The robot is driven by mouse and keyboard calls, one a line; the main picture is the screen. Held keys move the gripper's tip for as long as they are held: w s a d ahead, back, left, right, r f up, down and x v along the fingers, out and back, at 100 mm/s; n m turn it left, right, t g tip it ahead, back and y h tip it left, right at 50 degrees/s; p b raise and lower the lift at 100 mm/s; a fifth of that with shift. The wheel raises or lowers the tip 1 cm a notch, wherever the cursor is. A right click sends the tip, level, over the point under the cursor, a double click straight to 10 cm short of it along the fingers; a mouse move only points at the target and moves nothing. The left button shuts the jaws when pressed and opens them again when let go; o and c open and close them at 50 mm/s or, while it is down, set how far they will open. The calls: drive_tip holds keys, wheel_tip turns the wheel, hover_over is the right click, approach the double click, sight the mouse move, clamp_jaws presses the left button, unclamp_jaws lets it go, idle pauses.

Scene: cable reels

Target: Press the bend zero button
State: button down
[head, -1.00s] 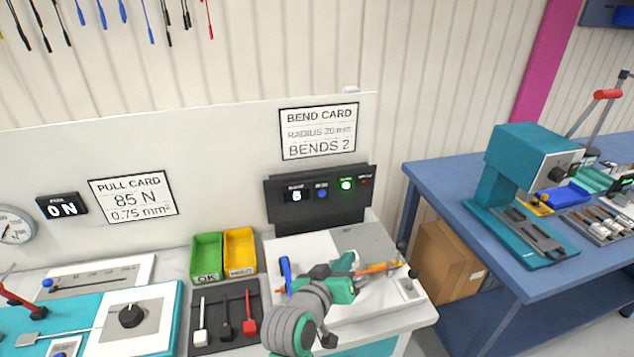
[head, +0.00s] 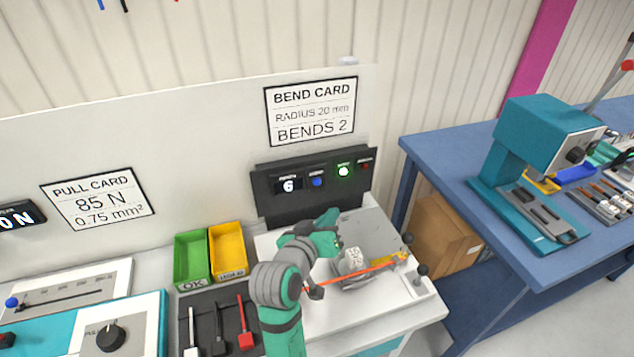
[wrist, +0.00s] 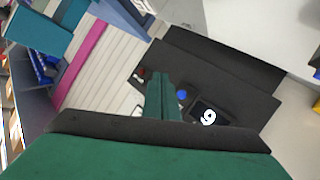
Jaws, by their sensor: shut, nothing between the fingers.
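A black control panel (head: 265,205) stands at the back of the bend station. It carries a counter reading 6 (head: 289,186), a blue button (head: 317,182), a lit green light (head: 343,171) and a small red one (head: 364,166). Their labels are too small to read surely. My gripper (head: 335,218) is raised in front of and below the panel, apart from it in the head view. In the wrist view my gripper (wrist: 160,78) is shut and empty, with the blue button (wrist: 182,95) just right of its fingers and the counter (wrist: 207,116) beyond. The green light is hidden there.
An orange-red cable (head: 355,272) lies across the bend plate below my arm, beside a pale round part (head: 352,260). Green (head: 191,262) and yellow (head: 227,255) bins stand left. A blue table (head: 450,160) with a teal press (head: 545,140) is at right.

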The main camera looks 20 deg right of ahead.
sight(317, 182)
drive_tip(key=w, duration=0.8)
drive_tip(key=shift+w+a, duration=0.15)
drive_tip(key=shift+w, duration=0.1)
drive_tip(key=shift+w, duration=0.2)
idle(1.8)
drive_tip(key=shift+w, duration=0.2)
drive_tip(key=shift+w, duration=0.2)
idle(0.5)
drive_tip(key=shift+w, duration=0.25)
idle(0.4)
drive_tip(key=shift+s, duration=0.85)
drive_tip(key=shift+s, duration=0.1)
